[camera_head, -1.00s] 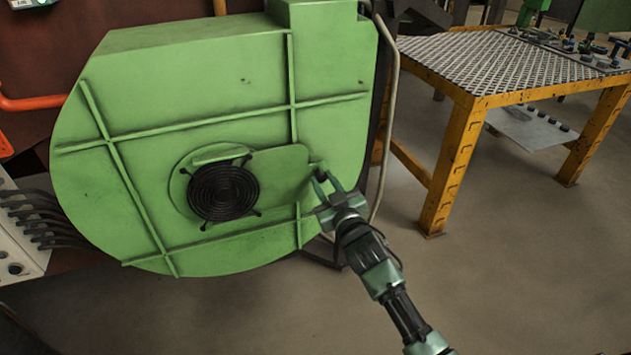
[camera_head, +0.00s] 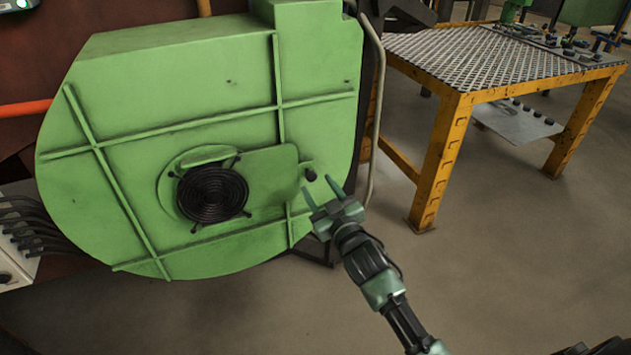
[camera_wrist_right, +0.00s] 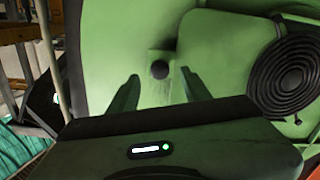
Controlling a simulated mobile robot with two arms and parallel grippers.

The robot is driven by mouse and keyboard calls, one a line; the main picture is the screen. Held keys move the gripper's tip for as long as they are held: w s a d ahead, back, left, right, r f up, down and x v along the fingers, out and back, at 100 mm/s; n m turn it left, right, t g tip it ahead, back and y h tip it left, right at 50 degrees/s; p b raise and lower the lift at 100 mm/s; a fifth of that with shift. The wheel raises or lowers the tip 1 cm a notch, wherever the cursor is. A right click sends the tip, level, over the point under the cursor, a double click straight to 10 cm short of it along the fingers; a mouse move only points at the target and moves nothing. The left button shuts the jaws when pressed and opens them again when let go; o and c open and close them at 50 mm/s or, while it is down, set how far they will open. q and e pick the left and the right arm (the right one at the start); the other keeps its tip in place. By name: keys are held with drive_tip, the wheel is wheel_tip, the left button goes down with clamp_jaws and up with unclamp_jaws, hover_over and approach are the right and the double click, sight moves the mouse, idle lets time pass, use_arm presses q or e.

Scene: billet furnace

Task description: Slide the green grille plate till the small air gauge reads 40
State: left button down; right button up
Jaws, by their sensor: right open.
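The green grille plate (camera_head: 265,172) lies flat on the face of the green blower housing (camera_head: 190,80), beside the round black grille (camera_head: 212,194). A small dark knob (camera_head: 310,174) stands at the plate's right end; the knob also shows in the right wrist view (camera_wrist_right: 160,69). My right gripper (camera_head: 321,190) is open, its two fingers pointing at the housing. In the right wrist view the knob appears between the open fingertips (camera_wrist_right: 160,80), with clear space on both sides. No gauge can be read in these views. My left gripper is out of view.
A yellow steel table (camera_head: 445,150) with a mesh top stands to the right. A grey pipe (camera_head: 374,120) runs down the housing's right edge. An orange pipe (camera_head: 25,109) and several dark hoses (camera_head: 30,225) are at the left. The floor at lower right is mostly bare.

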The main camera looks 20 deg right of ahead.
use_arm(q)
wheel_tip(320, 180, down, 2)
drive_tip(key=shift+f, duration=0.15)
use_arm(e)
drive_tip(key=s, duration=0.5)
drive_tip(key=shift+d, duration=0.1)
drive_tip(key=s+a+f+m+g, duration=0.2)
drive_tip(key=s+f+g, duration=1)
drive_tip(key=s+f, duration=1.1)
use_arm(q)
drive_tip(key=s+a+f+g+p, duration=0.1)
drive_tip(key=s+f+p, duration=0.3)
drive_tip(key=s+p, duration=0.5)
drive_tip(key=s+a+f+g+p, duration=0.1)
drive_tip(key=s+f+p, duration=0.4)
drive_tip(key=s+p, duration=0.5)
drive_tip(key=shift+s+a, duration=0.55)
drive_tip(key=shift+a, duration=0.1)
use_arm(e)
drive_tip(key=s+f+g, duration=0.1)
drive_tip(key=s+f, duration=0.3)
drive_tip(key=s, duration=0.5)
drive_tip(key=s+d+f+g, duration=0.1)
drive_tip(key=s+f+g, duration=0.1)
drive_tip(key=s+f, duration=0.3)
drive_tip(key=s+d+f+n+g, duration=0.1)
drive_tip(key=s+f, duration=0.4)
drive_tip(key=s, duration=0.8)
drive_tip(key=shift+s+g+h, duration=0.3)
drive_tip(key=shift+g, duration=0.2)
